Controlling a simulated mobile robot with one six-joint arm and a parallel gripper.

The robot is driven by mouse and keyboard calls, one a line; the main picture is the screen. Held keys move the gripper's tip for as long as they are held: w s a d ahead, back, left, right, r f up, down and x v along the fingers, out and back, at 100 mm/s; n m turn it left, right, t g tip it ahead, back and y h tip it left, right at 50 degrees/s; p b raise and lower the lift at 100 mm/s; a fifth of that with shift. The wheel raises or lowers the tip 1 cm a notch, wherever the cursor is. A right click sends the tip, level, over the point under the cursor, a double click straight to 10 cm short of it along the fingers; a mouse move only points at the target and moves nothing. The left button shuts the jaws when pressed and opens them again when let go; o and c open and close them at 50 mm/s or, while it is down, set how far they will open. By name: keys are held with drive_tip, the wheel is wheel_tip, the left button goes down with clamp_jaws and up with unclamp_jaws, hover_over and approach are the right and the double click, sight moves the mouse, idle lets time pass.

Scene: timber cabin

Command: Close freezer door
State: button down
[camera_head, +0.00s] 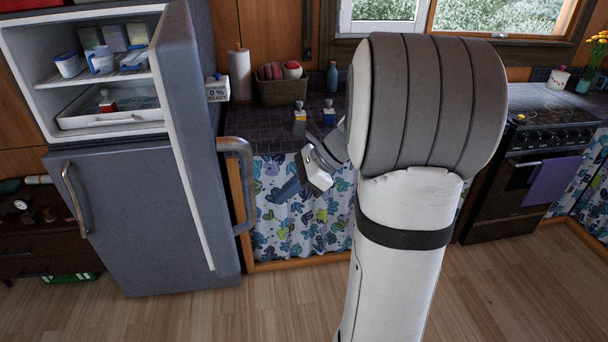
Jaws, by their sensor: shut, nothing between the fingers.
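The freezer door (200,130) stands wide open, swung out toward me from the right side of the upper compartment. Its curved metal handle (243,185) faces right. The open freezer compartment (100,75) shows shelves inside. My gripper (277,193) is shut and empty, to the right of the door handle and apart from it in the picture.
The lower fridge door (135,215) is closed. Blue-lidded tubs (101,60) and a red-capped item (107,101) sit inside the freezer. A counter (280,125) with a basket (283,90) stands behind my gripper. The stove (545,150) is at right; wooden floor (490,285) is clear.

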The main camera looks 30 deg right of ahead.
drive_tip(key=shift+w+a+r+p, duration=0.1)
drive_tip(key=shift+w+a, duration=0.1)
drive_tip(key=shift+a, duration=0.35)
drive_tip(key=shift+w+a+p, duration=0.1)
drive_tip(key=shift+w+a, duration=0.1)
drive_tip(key=shift+a, duration=0.4)
drive_tip(key=shift+w+a+r+p, duration=0.1)
drive_tip(key=shift+w+a, duration=0.1)
drive_tip(key=shift+a, duration=0.35)
